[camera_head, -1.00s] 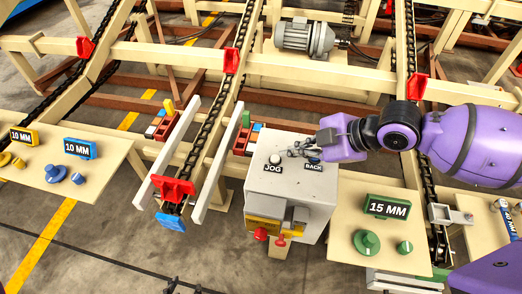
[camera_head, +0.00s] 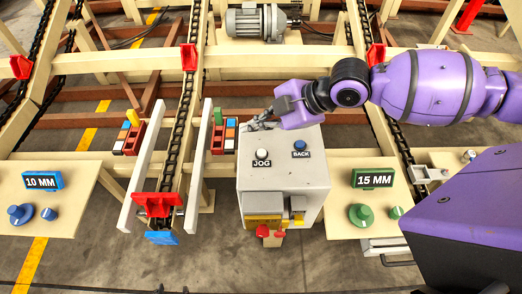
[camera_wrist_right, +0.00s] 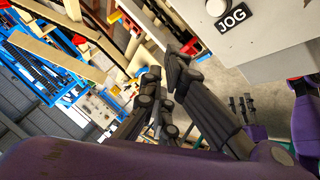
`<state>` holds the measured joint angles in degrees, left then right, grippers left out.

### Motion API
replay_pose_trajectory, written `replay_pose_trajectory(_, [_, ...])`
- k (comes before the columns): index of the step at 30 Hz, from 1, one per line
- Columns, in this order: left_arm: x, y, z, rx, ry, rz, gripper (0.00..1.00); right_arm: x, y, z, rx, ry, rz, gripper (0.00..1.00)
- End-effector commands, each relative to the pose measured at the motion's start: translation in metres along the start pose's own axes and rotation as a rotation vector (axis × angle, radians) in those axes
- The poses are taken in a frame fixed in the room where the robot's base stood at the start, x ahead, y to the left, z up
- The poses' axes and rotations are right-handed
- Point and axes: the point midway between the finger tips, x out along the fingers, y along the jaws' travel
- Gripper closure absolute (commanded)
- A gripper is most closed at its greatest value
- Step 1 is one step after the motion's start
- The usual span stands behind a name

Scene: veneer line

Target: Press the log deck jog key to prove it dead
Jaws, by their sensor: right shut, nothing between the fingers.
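The white jog key (camera_head: 262,153) sits on top of the grey control box (camera_head: 283,185), above its JOG label. The key also shows at the top of the right wrist view (camera_wrist_right: 216,6). My right gripper (camera_head: 252,126) is shut and empty. In the head view its fingertips appear just behind the box's far left corner, apart from the key. In the right wrist view the dark fingers (camera_wrist_right: 168,72) lie left of and below the key. A second set of dark fingers, apparently my left gripper (camera_wrist_right: 243,105), shows small there; its opening is unclear.
A blue BACK key (camera_head: 300,145) sits right of the jog key. A chain conveyor (camera_head: 184,110) runs at left.

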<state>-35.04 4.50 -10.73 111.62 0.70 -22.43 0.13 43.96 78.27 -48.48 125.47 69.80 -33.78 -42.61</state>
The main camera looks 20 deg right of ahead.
Motion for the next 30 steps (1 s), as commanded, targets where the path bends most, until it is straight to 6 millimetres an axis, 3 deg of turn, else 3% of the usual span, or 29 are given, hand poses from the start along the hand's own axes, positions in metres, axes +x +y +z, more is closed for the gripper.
replay_pose_trajectory(9, [0.010,-0.006,0.021,0.014,-0.025,-0.008,0.60,0.032,-0.026,0.023,0.008,0.000,-0.011,1.00])
replay_pose_trajectory(15, [0.016,-0.013,0.019,0.020,-0.009,-0.018,0.60,0.049,-0.037,0.035,0.005,0.001,-0.006,1.00])
replay_pose_trajectory(30, [0.018,-0.015,0.023,0.015,-0.006,-0.027,0.60,0.060,-0.044,0.043,0.000,0.000,-0.001,1.00])
